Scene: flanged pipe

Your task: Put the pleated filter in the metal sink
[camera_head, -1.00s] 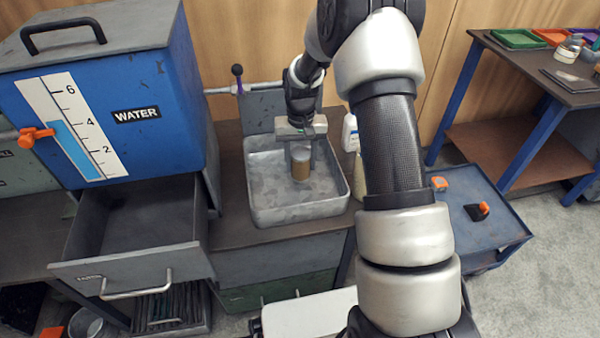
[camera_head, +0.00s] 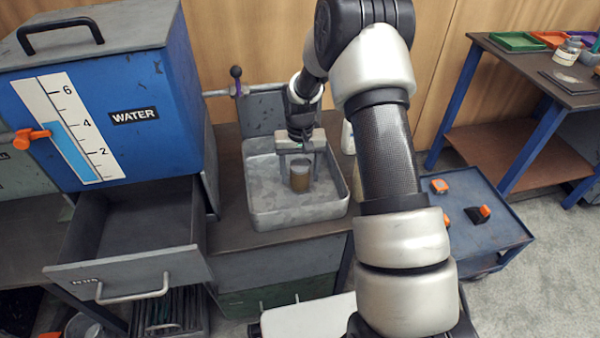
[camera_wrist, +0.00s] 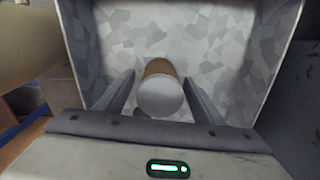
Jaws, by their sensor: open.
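The pleated filter (camera_head: 299,178), a short brownish cylinder with a grey top, is upright inside the metal sink (camera_head: 262,213). In the wrist view the filter (camera_wrist: 160,95) shows its pale round end between the fingers, over the sink's mottled floor (camera_wrist: 220,45). My gripper (camera_head: 299,165) is over the sink, pointing down, with its fingers on either side of the filter. In the wrist view my gripper (camera_wrist: 158,98) is open, with a gap beside the filter at each finger. The filter's lower end seems to be at the sink floor, but contact is hard to tell.
A blue water tank (camera_head: 110,110) with an orange tap stands left of the sink, above an open grey drawer (camera_head: 130,225). A pale bottle (camera_head: 347,137) stands just right of the sink, partly behind my arm. A blue cart (camera_head: 490,220) holds small orange-and-black items at the right.

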